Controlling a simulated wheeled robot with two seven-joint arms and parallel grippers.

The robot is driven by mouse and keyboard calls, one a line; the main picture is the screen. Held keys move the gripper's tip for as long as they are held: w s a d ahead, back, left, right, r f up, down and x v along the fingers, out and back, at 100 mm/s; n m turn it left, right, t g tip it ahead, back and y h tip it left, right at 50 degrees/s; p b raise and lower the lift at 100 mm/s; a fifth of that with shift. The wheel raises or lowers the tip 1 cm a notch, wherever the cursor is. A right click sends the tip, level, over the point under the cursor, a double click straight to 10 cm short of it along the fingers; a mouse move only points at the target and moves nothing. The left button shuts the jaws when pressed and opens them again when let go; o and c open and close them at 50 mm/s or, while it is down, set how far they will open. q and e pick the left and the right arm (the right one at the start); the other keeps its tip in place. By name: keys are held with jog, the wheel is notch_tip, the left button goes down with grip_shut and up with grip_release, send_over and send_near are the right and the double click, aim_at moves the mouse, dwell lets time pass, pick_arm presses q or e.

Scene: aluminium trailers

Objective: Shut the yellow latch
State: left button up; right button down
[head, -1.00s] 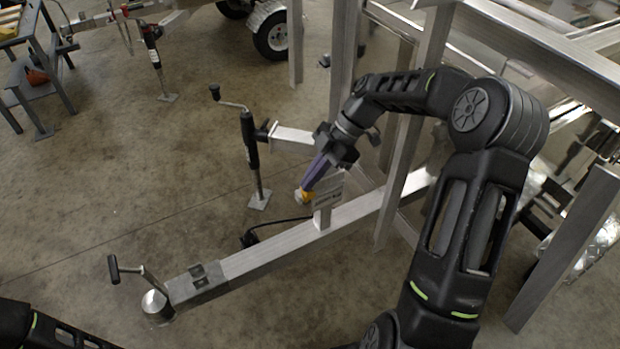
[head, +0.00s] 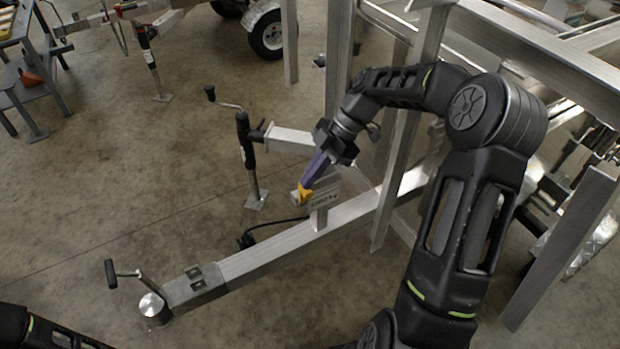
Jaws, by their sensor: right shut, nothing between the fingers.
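The yellow latch (head: 304,195) is a small yellow piece in the middle of the head view, by the small plate that stands on the trailer's drawbar (head: 270,252). My right gripper (head: 308,184) has purple fingers that are closed together and point down and left. Its fingertips are right at the latch and cover part of it. I cannot tell whether they touch it or how far the latch is turned. My left gripper is out of the picture; only part of my left arm shows at the bottom left.
A jack with a crank (head: 247,155) stands left of my right gripper. A coupling with a handle (head: 153,305) ends the drawbar. Aluminium uprights (head: 395,170) stand close to my right arm. The concrete floor (head: 120,210) at left is clear.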

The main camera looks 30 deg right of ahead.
notch_tip(320, 180, up, 9)
dwell(0.3)
jog(key=shift+s, duration=0.15)
dwell(0.4)
